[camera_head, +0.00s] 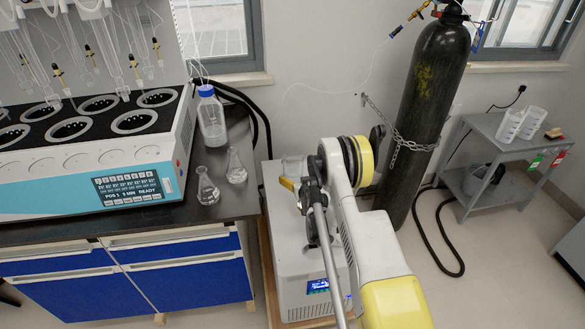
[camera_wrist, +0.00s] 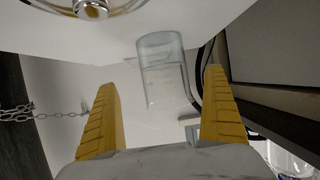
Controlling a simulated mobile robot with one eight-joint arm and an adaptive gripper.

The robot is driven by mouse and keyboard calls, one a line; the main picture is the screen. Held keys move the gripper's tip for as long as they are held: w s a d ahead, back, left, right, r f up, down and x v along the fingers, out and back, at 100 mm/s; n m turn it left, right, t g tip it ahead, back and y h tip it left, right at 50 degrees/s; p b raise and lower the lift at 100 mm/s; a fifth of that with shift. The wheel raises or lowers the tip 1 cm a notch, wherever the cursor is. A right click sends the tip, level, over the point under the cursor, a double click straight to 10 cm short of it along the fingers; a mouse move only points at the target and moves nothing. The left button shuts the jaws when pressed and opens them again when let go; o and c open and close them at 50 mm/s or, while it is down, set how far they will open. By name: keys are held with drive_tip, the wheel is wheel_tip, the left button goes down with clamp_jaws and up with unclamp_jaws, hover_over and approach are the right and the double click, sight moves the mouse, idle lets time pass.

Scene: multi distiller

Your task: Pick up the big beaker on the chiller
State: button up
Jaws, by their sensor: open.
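The big beaker (camera_head: 293,165) is clear glass and stands on top of the white chiller (camera_head: 301,268), near its back, partly hidden by my gripper (camera_head: 288,184). In the wrist view the beaker (camera_wrist: 163,62) appears ahead of and between the two yellow fingers of my gripper (camera_wrist: 160,78), with a visible gap on each side. My gripper is open and empty. In the head view most of the gripper is hidden behind my arm, and one yellow fingertip shows close to the beaker. I cannot tell how far the fingertips reach along the beaker.
A black bench with a multi-position distiller (camera_head: 90,150), two flasks (camera_head: 207,187) and a blue-capped bottle (camera_head: 211,117) stands left of the chiller. A chained dark gas cylinder (camera_head: 425,100) stands close on the right. A grey cart (camera_head: 500,160) is farther right.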

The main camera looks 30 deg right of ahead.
sight(296, 174)
drive_tip(key=b+x, duration=0.1)
drive_tip(key=x, duration=0.2)
drive_tip(key=shift+w+f, duration=0.1)
drive_tip(key=shift+w, duration=0.05)
drive_tip(key=b+x, duration=0.3)
drive_tip(key=x, duration=0.1)
drive_tip(key=shift+w+a, duration=0.15)
drive_tip(key=shift+w, duration=0.55)
drive_tip(key=c, duration=1.5)
